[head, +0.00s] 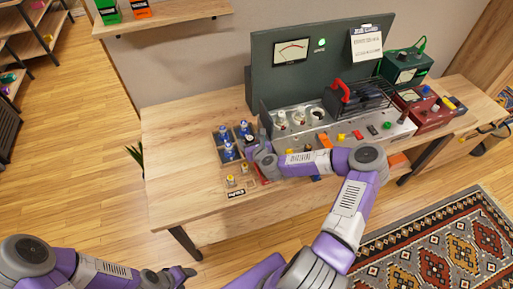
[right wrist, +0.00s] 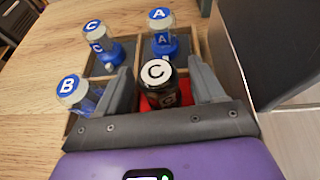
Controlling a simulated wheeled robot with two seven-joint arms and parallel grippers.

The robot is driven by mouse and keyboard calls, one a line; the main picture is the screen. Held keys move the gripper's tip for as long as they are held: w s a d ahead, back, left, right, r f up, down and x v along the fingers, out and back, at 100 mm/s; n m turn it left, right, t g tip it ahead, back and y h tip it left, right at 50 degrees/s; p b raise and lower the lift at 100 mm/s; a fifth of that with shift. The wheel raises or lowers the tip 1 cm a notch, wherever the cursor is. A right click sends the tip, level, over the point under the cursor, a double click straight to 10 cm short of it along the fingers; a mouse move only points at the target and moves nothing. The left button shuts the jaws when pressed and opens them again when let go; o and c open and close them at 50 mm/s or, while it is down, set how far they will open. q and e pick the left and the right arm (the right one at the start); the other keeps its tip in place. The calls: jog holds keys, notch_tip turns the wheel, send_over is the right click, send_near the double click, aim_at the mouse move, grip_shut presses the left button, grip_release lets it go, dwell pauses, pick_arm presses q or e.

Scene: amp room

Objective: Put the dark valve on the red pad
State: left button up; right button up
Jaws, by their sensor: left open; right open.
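The dark valve (right wrist: 157,82) has a white cap marked C. In the right wrist view it stands in the front right compartment of a wooden tray (right wrist: 122,50). The red pad (right wrist: 150,103) shows around its lower part; its base is partly hidden, so I cannot tell how fully it rests there. My right gripper (right wrist: 164,76) is open, with one finger on each side of the dark valve. In the head view my right gripper (head: 262,152) is at the tray's right edge. My left gripper (head: 178,277) is open and empty, low over the floor.
Blue-based valves marked A (right wrist: 162,38), B (right wrist: 78,92) and C (right wrist: 98,40) occupy the other compartments. The amplifier chassis (head: 300,122) stands right of the tray on the workbench (head: 175,130). Bare bench lies left of the tray.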

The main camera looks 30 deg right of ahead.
jog(key=p+v, duration=0.1)
jog(key=v, duration=0.9)
jog(key=shift+s+p, duration=0.1)
jog(key=shift+p, duration=0.25)
